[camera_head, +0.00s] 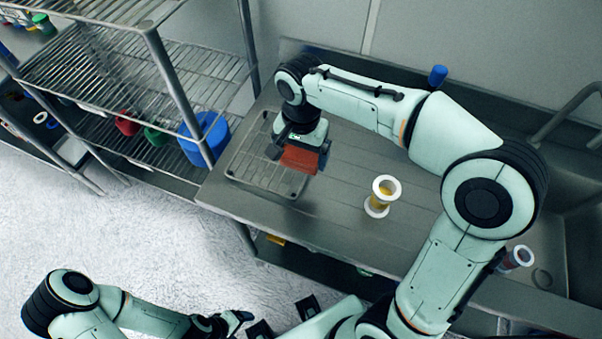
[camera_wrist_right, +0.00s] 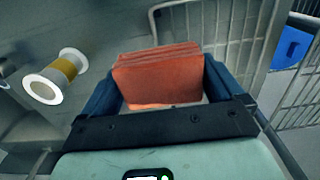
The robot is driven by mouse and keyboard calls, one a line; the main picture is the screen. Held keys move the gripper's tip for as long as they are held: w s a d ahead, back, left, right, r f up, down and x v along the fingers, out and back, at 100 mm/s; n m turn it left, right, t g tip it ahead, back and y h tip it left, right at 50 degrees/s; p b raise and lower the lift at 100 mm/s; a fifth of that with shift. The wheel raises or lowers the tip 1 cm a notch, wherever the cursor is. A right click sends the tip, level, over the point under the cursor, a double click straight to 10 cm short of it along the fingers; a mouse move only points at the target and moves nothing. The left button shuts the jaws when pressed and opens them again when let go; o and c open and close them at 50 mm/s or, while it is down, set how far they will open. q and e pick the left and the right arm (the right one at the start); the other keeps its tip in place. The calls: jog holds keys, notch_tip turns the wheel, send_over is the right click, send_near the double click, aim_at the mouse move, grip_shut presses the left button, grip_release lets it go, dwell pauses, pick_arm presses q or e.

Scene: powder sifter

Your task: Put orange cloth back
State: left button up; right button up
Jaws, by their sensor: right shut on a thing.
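The orange cloth (camera_head: 299,159) looks like a folded stack. My right gripper (camera_head: 298,152) is shut on it, above or at the wire rack (camera_head: 250,178) on the steel counter. In the right wrist view the cloth (camera_wrist_right: 160,78) sits between the two dark blue fingers of my right gripper (camera_wrist_right: 160,95). I cannot tell whether the cloth touches the rack. My left gripper (camera_head: 232,320) is low at the bottom of the head view, away from the counter, and its fingers are too unclear to judge.
A white-rimmed spool-like sifter (camera_head: 381,196) with a yellow band stands on the counter, right of the rack. A blue item (camera_head: 438,75) is at the counter's back, and a sink (camera_head: 560,235) is at right. Wire shelving (camera_head: 90,70) with a blue container (camera_head: 204,138) stands at left.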

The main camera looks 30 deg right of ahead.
aim_at(301, 180)
notch_tip(301, 180, down, 9)
jog(key=shift+w+r+b, duration=0.1)
jog(key=shift+r+b, duration=0.1)
jog(key=shift+b, duration=0.2)
jog(key=shift+f, duration=0.15)
jog(key=o, duration=0.6)
jog(key=shift+c, duration=0.2)
